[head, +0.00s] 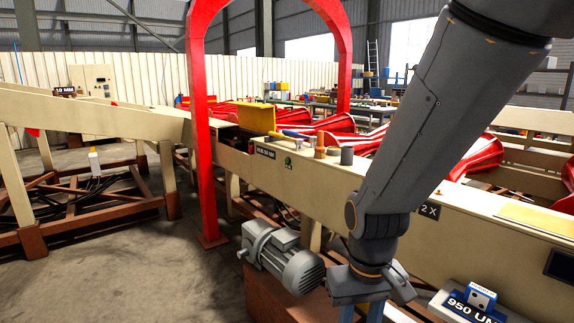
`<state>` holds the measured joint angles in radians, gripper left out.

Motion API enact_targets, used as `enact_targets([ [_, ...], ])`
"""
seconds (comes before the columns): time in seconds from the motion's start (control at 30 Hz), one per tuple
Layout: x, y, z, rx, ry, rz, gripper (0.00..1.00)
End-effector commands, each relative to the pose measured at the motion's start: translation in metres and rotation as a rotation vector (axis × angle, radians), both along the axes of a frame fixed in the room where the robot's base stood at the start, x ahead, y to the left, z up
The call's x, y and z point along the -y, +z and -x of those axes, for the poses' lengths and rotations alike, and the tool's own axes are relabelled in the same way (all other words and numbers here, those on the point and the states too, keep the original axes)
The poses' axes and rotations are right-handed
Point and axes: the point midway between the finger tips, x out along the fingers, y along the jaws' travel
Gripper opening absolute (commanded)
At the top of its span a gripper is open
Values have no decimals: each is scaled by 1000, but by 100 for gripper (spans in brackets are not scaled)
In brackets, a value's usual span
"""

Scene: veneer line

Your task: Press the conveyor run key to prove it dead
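My gripper (361,314) hangs at the bottom edge, right of the grey motor. Two blue finger parts show with a gap between them, but their tips are cut off by the frame, so I cannot tell open from shut. I cannot pick out a conveyor run key for certain. A small green mark or button (288,161) is on the cream side of the conveyor (330,178). A blue-and-white box with dark dots (482,297) stands at the lower right, by a "950 UM" label (468,309). A cream control cabinet (93,79) stands far back left.
A red arch (203,150) spans the conveyor. A grey motor (283,258) sticks out below it. A hammer-like tool (292,135), an orange-brown piece (320,145) and a grey cylinder (347,155) rest on top. Concrete floor (110,275) is open at the lower left.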

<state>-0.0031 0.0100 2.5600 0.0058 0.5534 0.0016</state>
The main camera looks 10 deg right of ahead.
Motion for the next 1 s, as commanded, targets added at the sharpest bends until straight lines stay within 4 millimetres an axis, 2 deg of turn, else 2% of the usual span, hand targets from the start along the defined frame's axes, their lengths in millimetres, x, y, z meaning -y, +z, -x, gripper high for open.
enact_targets([
  [0.27,0,0,0,0,0,0,31],
  [0.4,0,0,0,0,0,0,8],
  [0.47,0,0,0,0,0,0,0],
  [1.0,0,0,0,0,0,0,0],
])
